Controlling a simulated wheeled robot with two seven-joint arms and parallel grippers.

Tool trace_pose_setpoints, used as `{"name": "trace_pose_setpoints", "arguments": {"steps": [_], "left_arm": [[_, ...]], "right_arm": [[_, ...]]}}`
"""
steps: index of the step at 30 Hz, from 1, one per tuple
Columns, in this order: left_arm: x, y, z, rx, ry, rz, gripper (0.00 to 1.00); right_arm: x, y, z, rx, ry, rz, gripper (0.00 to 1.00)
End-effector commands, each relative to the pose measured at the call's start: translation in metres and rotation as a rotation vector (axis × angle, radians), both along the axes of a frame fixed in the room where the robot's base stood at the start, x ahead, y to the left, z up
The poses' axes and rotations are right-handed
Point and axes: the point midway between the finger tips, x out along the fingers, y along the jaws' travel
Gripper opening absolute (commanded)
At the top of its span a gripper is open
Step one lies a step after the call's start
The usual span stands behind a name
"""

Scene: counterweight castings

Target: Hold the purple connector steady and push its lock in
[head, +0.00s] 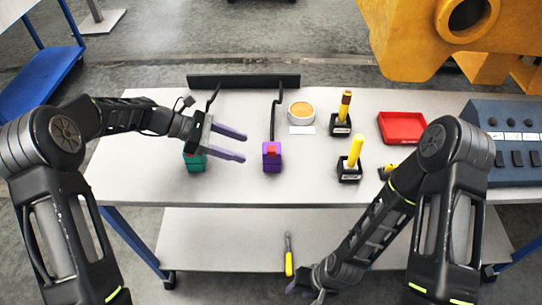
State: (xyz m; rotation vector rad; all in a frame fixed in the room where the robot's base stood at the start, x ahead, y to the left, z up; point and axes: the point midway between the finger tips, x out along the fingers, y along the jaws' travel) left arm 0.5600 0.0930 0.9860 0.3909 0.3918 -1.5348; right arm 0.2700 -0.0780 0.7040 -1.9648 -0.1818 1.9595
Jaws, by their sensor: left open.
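The purple connector (272,165) stands on the white table, left of its middle, with a black cable rising behind it. Its red lock (271,152) shows at the top; I cannot tell how far in it sits. My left gripper (243,147) is open and empty, its two purple-grey fingers pointing right toward the connector, with a gap between. My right gripper (303,291) hangs low at the front, at the bottom edge of the view. Its fingers are mostly hidden or cut off.
A green connector (194,163) stands beneath my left gripper, partly hidden. A black rail (243,81) runs along the back. A tan-filled round dish (301,112), two yellow-handled tools in black holders (349,170), a red tray (401,127) and a blue-grey control box (510,140) stand to the right.

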Motion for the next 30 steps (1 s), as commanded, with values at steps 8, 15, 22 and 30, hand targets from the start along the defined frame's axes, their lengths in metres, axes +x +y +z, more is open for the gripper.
{"name": "trace_pose_setpoints", "arguments": {"steps": [8, 15, 22, 30], "left_arm": [[-0.001, -0.028, -0.018, 0.0, 0.001, -0.003, 0.56], [0.0, -0.058, -0.034, 0.001, 0.001, -0.002, 0.56], [-0.001, -0.079, -0.044, 0.0, 0.001, -0.002, 0.56], [0.0, -0.083, -0.046, 0.001, 0.0, 0.0, 0.56]], "right_arm": [[0.0, 0.002, -0.015, 0.003, -0.005, 0.001, 0.36], [0.002, 0.002, -0.026, 0.007, -0.011, 0.003, 0.36], [0.003, 0.003, -0.031, 0.009, -0.014, 0.004, 0.36], [0.004, 0.003, -0.031, 0.01, -0.014, 0.004, 0.36]]}}
